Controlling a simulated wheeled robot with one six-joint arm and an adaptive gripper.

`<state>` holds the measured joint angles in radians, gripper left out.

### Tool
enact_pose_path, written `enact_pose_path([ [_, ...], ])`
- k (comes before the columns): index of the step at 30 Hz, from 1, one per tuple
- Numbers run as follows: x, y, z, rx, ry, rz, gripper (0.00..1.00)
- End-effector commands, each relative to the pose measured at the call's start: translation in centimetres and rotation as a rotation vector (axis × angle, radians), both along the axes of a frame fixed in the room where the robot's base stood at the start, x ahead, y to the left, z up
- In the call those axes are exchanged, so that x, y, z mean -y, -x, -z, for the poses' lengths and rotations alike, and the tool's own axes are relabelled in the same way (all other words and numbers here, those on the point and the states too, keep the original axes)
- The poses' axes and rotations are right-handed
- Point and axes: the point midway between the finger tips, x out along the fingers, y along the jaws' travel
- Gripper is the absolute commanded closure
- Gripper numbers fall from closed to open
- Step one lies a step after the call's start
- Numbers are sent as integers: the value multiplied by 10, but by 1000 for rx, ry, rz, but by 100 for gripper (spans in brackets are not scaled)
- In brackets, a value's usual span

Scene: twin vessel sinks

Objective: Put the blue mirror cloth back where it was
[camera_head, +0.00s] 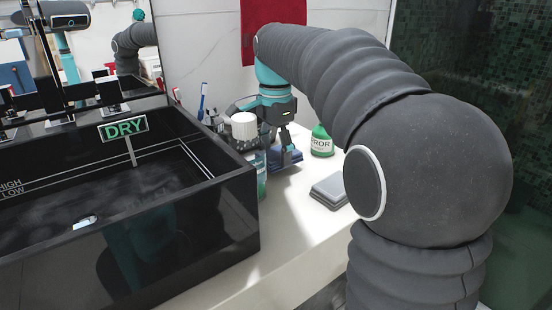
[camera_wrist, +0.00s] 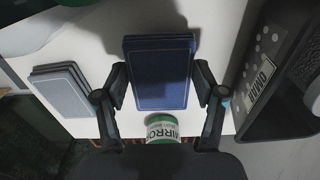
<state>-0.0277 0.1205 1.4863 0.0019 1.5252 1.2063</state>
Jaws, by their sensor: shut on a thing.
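The blue mirror cloth (camera_wrist: 161,75) is a folded dark blue rectangle with a pale stitched border. Layered edges show at its far end in the wrist view. My gripper (camera_wrist: 161,88) is shut on it, with one finger at each long side. In the head view my gripper (camera_head: 287,160) points down over the counter beside the black sink, and part of the blue cloth (camera_head: 284,155) shows around its fingers. I cannot tell whether the cloth touches the counter. A green bottle (camera_head: 321,142) with a mirror label stands just right of it, and also shows in the wrist view (camera_wrist: 162,128).
A grey folded stack (camera_head: 333,189) lies on the counter nearer the front, also in the wrist view (camera_wrist: 62,90). A white cup (camera_head: 243,126) and toothbrushes (camera_head: 202,100) stand close behind my gripper.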

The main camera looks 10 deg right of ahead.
Motion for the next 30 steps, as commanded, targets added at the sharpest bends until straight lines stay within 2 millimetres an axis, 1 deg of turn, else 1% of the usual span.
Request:
enact_pose_path([
  [1,0,1,9,-3,0,0,58],
  [4,1,1,20,-2,0,1,58],
  [15,0,0,23,0,0,0,58],
  [16,0,0,23,0,0,0,23],
  [17,0,0,22,0,0,0,15],
  [18,0,0,22,0,0,0,5],
  [27,0,0,22,0,0,0,5],
  [30,0,1,19,0,0,0,5],
])
